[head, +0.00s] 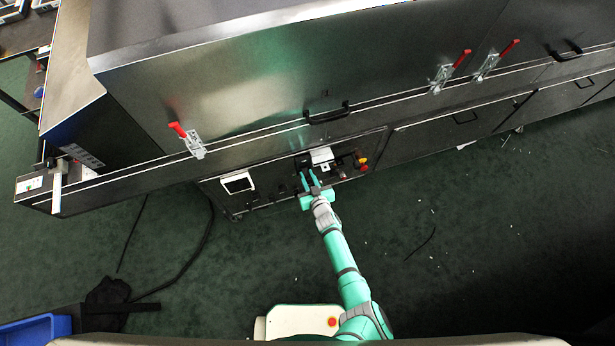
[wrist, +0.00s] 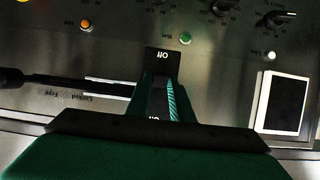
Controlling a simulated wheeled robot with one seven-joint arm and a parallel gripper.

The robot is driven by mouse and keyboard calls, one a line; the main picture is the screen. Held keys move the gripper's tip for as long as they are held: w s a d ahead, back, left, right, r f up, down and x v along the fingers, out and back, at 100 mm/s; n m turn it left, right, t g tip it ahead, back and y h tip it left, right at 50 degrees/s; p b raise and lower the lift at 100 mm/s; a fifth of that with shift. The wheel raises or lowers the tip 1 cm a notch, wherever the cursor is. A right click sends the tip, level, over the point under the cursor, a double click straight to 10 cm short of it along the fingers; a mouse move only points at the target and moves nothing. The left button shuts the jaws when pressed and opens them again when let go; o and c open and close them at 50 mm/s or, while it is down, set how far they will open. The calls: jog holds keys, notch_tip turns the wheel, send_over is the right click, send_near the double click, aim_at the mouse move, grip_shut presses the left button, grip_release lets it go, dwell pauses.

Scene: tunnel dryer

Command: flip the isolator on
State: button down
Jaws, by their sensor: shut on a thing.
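The isolator (wrist: 158,66) is a black plate on the dryer's control panel. In the wrist view its upside-down "Off" mark shows beyond my fingertips, and an "On" mark shows lower, between my fingers. My gripper (head: 309,176) reaches the panel in the head view; in the wrist view my green fingers (wrist: 160,92) are shut on a narrow part of the isolator between them. The fingers hide most of that part, so I cannot tell its exact position.
A dark lever (wrist: 70,81) with "Free" and "Locked" marks lies left of my fingers. Buttons and knobs, including a green button (wrist: 186,38), sit beyond. A framed screen (head: 238,183) is on the panel. Red-handled clamps (head: 187,139) line the dryer above. The floor in front is mostly clear.

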aim_at(305, 171)
jog(key=g, duration=0.1)
jog(key=r+g+h, duration=0.1)
jog(key=g, duration=0.1)
jog(key=r+g, duration=0.1)
jog(key=shift+w+a+r+g, duration=0.25)
jog(key=shift+g, duration=0.15)
jog(key=g, duration=0.1)
jog(key=r+g+h, duration=0.1)
jog(key=g, duration=0.1)
jog(key=shift+w+a+r+h, duration=0.1)
jog(key=shift+w+h, duration=0.2)
jog(key=shift+w+a+r+g+h, duration=0.1)
jog(key=shift+w+r+g+h, duration=0.15)
jog(key=shift+g, duration=0.55)
jog(key=shift+w+r+g+h, duration=0.15)
jog(key=shift+w+r+g, duration=0.05)
jog(key=shift+g, duration=0.6)
jog(key=c, duration=1.6)
grip_release()
jog(key=shift+o, duration=0.2)
